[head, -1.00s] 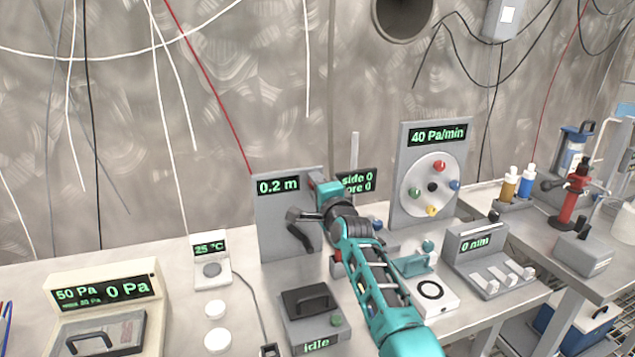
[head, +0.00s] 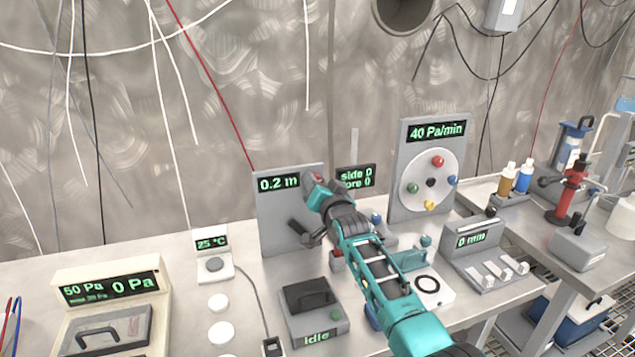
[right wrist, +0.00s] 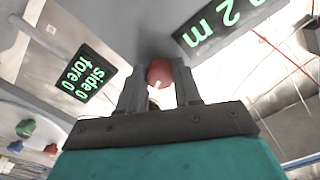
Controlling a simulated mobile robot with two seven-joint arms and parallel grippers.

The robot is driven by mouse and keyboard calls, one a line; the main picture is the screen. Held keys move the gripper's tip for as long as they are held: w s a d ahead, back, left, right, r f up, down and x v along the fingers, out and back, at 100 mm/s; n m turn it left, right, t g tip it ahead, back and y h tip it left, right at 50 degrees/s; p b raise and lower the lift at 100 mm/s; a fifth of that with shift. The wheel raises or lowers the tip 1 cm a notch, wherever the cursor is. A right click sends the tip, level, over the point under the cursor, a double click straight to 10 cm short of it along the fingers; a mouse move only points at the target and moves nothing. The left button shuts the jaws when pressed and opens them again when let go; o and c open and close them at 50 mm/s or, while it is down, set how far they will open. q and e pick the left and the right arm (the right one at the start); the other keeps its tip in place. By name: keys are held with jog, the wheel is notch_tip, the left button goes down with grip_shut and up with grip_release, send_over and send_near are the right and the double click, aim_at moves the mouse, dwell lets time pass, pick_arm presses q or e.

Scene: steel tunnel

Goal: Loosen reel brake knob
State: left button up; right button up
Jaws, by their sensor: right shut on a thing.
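The red brake knob (head: 318,177) sits at the upper right of the grey reel panel (head: 275,215), beside its green "0.2 m" display. My right gripper (head: 315,187) is at the knob, at the end of the teal arm. In the right wrist view the red knob (right wrist: 160,72), with a white mark, sits between the two dark fingers (right wrist: 158,88), which are shut on it. In the head view the gripper hides much of the knob. A dark crank-like handle (head: 299,227) shows below. My left gripper is not in view.
A "side 0 fore 0" display (head: 356,177) stands just right of the gripper. Further right is the "40 Pa/min" panel (head: 407,165) with coloured knobs. An "idle" box (head: 318,338) stands in front. Cables hang along the wall behind.

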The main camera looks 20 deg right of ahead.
jog(key=n, duration=1.2)
jog(key=shift+d+r+n, duration=0.1)
jog(key=shift+r+n, duration=0.05)
jog(key=shift+n, duration=0.25)
dwell(0.3)
jog(key=o, duration=1)
jog(key=shift+o, duration=0.2)
jog(key=shift+s, duration=0.1)
jog(key=s, duration=1.2)
jog(key=shift+s+d, duration=0.2)
jog(key=shift+s, duration=0.1)
jog(key=shift+f, duration=0.2)
